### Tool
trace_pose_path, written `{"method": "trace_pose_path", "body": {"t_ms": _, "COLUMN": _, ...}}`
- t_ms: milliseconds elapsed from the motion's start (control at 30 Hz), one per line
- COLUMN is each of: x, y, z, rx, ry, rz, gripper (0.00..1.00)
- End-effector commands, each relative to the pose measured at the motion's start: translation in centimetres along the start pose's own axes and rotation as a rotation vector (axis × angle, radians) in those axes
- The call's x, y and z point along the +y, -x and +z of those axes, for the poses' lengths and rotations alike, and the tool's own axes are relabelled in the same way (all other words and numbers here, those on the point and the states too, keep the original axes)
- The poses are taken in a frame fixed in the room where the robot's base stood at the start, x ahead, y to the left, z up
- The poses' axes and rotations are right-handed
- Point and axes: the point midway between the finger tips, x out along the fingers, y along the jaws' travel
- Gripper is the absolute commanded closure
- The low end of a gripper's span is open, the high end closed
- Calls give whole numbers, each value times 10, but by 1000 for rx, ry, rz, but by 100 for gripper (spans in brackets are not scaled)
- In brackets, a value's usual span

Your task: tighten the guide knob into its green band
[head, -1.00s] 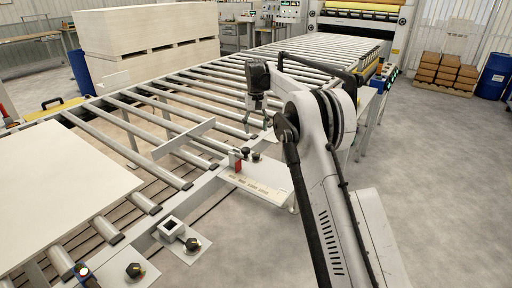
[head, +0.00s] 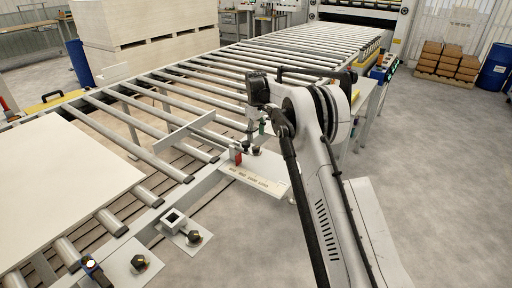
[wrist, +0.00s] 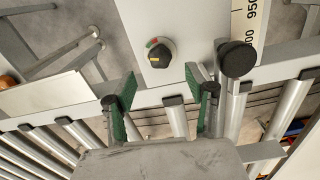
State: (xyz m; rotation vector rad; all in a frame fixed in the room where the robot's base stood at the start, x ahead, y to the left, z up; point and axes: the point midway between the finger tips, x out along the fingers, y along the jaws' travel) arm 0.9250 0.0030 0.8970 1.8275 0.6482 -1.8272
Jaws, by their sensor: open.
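The guide knob (wrist: 160,54) is black with a yellow mark and sits on a pale plate in the wrist view. A small red and green band (wrist: 151,43) shows at its upper left edge; the yellow mark is on the knob's lower left, apart from the green. My gripper (wrist: 161,84) is open, its green-padded fingers to either side below the knob, with nothing between them. In the head view my gripper (head: 256,129) hangs just above the plate (head: 262,178), over small dark knobs whose marks are too small to read.
A second, plain black knob (wrist: 237,59) stands right of the right finger, beside a numbered scale (wrist: 250,22). A red block (head: 237,158) stands on the plate's left. Rollers (head: 150,125) run behind; a white board (head: 60,190) lies at left.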

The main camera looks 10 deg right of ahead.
Motion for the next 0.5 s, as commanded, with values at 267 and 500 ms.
{"method": "trace_pose_path", "body": {"t_ms": 267, "x": 0, "y": -46, "z": 0, "rx": 0, "ry": -1, "rz": 0, "gripper": 50}}
{"method": "trace_pose_path", "body": {"t_ms": 500, "x": 0, "y": -63, "z": 0, "rx": 0, "ry": -1, "rz": 0, "gripper": 50}}
